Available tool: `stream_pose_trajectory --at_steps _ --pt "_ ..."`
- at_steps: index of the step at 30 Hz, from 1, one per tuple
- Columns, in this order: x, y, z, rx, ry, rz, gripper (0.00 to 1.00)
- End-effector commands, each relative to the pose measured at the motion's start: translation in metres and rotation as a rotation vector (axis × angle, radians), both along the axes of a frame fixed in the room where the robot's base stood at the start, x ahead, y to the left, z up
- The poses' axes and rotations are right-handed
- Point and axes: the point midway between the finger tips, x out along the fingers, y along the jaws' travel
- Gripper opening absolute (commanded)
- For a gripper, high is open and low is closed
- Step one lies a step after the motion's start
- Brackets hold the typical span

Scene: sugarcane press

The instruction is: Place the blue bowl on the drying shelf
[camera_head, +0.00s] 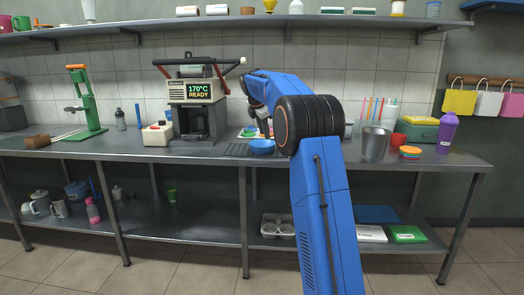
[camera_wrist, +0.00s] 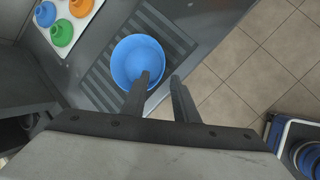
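The blue bowl (camera_head: 262,147) is upright at the right part of a dark ridged mat (camera_head: 236,150) near the counter's front edge. It also shows in the wrist view (camera_wrist: 133,55), open side up. My gripper (camera_wrist: 160,77) is open, with two dark fingers apart. One finger overlaps the bowl's inside and the other is outside its right rim, so the rim lies between them in the picture; contact cannot be told. In the head view, my arm partly hides the gripper. No shelf is labelled as the drying shelf; a long wall shelf (camera_head: 225,25) runs above the counter.
A press machine (camera_head: 197,100) stands left of the bowl. A white tray (camera_wrist: 72,28) with blue, green and orange pieces lies beside the mat. A metal cup (camera_head: 375,144) and a purple bottle (camera_head: 447,132) stand to the right. A lower shelf (camera_head: 185,227) holds pots.

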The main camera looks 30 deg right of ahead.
Motion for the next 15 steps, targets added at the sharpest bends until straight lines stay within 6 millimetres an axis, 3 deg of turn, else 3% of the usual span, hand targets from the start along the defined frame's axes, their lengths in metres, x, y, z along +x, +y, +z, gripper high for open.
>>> stream_pose_trajectory --at_steps 6,15 --pt "0.009 -0.014 -0.031 0.000 0.001 -0.001 0.27" --pt "0.014 -0.020 -0.046 0.000 0.000 -0.001 0.27"
